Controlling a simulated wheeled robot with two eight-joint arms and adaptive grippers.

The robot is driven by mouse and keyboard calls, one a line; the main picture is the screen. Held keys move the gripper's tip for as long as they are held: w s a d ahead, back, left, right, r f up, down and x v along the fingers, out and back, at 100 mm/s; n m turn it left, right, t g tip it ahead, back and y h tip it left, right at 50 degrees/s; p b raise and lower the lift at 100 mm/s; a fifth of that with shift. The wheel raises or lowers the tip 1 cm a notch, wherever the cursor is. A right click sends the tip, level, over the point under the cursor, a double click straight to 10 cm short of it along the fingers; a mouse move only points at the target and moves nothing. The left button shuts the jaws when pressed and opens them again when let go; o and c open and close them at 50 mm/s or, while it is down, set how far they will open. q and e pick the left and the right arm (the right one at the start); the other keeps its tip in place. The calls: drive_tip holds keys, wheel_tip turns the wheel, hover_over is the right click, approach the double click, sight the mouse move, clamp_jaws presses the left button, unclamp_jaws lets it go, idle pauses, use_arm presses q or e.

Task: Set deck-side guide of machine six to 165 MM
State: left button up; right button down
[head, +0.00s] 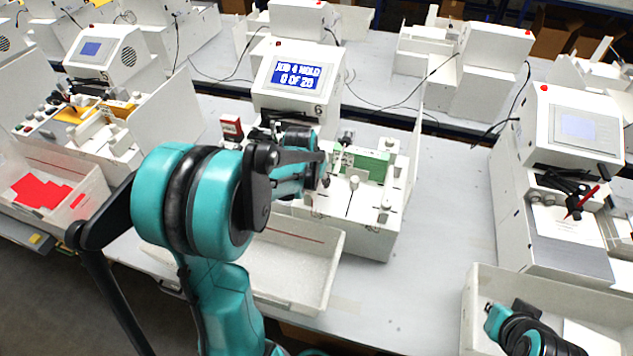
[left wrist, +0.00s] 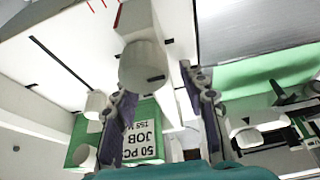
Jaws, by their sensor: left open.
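Machine six (head: 300,85) stands in the middle of the head view, with a "6" under its lit screen, which seems to read "JOB 4 HOLD 0 OF 20". Its white deck holds a green stack (head: 372,168) and small white knobs (head: 353,182). My left gripper (head: 326,170) is over the deck at the left of the stack. In the left wrist view its open fingers (left wrist: 160,95) point at a white cylindrical knob (left wrist: 145,65) with a dark mark, just beyond the tips. An upside-down job label (left wrist: 140,142) on green shows between the fingers. The guide's scale reading is not legible.
A white tray (head: 335,268) sits in front of machine six. Similar machines stand left (head: 105,55) and right (head: 575,125). A red and white box (head: 231,128) is beside machine six. Part of my right arm (head: 530,335) shows at the lower right, over another tray.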

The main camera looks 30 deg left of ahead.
use_arm(q)
drive_tip(key=shift+f, duration=0.15)
clamp_jaws()
drive_tip(key=shift+w+d, duration=0.15)
drive_tip(key=shift+d, duration=0.5)
unclamp_jaws()
drive_tip(key=shift+a, duration=0.1)
